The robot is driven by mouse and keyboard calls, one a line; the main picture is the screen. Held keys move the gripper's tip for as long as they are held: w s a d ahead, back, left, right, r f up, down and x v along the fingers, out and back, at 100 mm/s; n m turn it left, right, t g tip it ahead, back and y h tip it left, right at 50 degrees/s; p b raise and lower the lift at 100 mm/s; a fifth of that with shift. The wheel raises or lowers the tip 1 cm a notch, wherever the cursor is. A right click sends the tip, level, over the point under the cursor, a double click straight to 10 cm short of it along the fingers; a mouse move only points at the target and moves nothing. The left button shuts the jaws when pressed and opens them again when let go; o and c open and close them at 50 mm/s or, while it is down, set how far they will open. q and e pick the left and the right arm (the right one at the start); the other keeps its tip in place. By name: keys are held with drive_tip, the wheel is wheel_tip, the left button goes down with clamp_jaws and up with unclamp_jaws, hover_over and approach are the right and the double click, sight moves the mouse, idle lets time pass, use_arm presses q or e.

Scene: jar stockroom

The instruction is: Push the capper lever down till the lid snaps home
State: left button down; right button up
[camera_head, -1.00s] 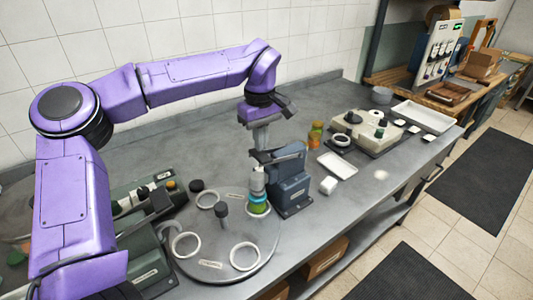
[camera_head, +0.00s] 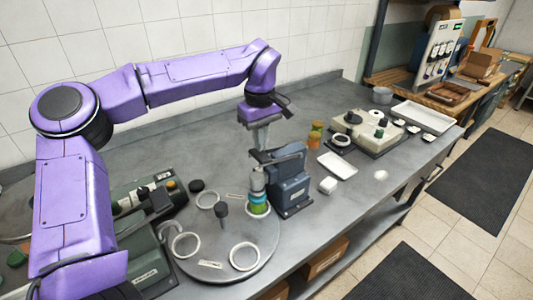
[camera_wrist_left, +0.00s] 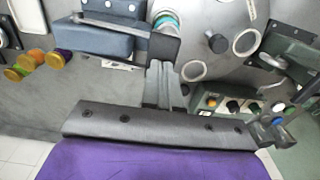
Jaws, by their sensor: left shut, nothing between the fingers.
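My left gripper (camera_head: 261,143) is shut and empty, pointing down close above and behind the lever. In the left wrist view its fingertips (camera_wrist_left: 158,66) appear beside the lever's end; contact cannot be told. My right gripper is out of view.
The turntable (camera_head: 215,252) carries several white rings and a dark knob. A green machine (camera_head: 150,192) stands at left. Bare bench lies behind the capper.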

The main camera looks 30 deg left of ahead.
sight(260, 154)
use_arm(q)
drive_tip(key=shift+f, duration=0.1)
drive_tip(key=shift+f+b, duration=0.3)
drive_tip(key=shift+f, duration=0.45)
drive_tip(key=shift+s+f+b, duration=0.15)
drive_tip(key=shift+f+b, duration=0.6)
drive_tip(key=shift+f, duration=0.8)
wheel_tip(260, 154, up, 5)
drive_tip(key=p, duration=0.6)
drive_tip(key=shift+a+f, duration=0.1)
drive_tip(key=shift+f, duration=0.1)
